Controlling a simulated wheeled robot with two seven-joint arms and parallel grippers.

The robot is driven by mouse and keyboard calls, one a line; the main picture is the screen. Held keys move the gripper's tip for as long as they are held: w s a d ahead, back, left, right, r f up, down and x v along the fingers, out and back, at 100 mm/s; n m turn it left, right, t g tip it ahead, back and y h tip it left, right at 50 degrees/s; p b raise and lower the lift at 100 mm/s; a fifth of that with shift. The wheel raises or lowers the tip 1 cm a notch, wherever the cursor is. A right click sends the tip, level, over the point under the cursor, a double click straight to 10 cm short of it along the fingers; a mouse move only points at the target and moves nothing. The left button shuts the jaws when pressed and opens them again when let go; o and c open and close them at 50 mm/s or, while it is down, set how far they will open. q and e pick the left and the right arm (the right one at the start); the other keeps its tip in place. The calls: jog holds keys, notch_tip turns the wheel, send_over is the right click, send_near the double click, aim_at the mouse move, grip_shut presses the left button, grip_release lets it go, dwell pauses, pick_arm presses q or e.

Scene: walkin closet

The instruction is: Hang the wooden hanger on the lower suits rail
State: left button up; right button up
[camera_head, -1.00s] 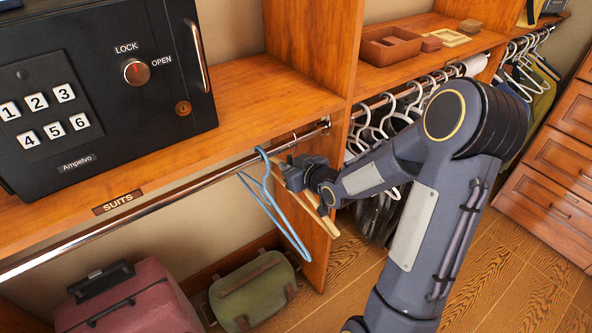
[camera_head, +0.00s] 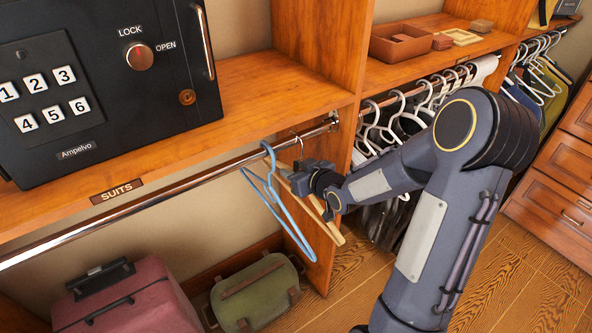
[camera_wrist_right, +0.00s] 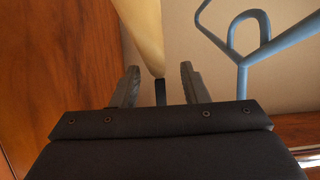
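The wooden hanger (camera_head: 336,234) hangs at a slant below the right end of the metal suits rail (camera_head: 150,209). Its thin hook (camera_head: 299,143) meets the rail in the head view; the picture is too small to be sure it sits over it. My right gripper (camera_head: 293,177) is at the hanger's upper part. In the right wrist view the pale wood (camera_wrist_right: 143,30) reaches between the two fingers (camera_wrist_right: 160,85), which stand apart with gaps beside it, so the gripper looks open. A blue hanger (camera_head: 272,196) hangs on the rail just left. My left gripper is out of view.
A wooden side panel (camera_head: 335,180) closes the rail's right end. The shelf above holds a black safe (camera_head: 105,70). A pink suitcase (camera_head: 130,305) and a green bag (camera_head: 255,295) stand below. White hangers (camera_head: 395,120) fill the neighbouring bay. The rail's left part is free.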

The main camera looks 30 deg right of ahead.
jog(key=shift+s, duration=0.1)
jog(key=v, duration=0.7)
jog(key=shift+s+r+p, duration=0.2)
jog(key=shift+s+p, duration=0.05)
jog(key=shift+p, duration=0.1)
jog(key=shift+s+r, duration=0.1)
jog(key=shift+r, duration=0.2)
jog(key=s+a+r+m+g+y+p, duration=0.1)
jog(key=s+a+r+g+p, duration=0.2)
jog(key=s, duration=0.8)
jog(key=s+a+r+m+g+y+p, duration=0.1)
jog(key=s+a+r+g+p, duration=0.3)
jog(key=s+a+r, duration=0.3)
jog(key=s+a+g, duration=0.1)
jog(key=s+a, duration=0.1)
jog(key=s, duration=0.2)
jog(key=shift+r+m+y, duration=0.3)
jog(key=shift+r, duration=0.05)
jog(key=shift+c, duration=0.4)
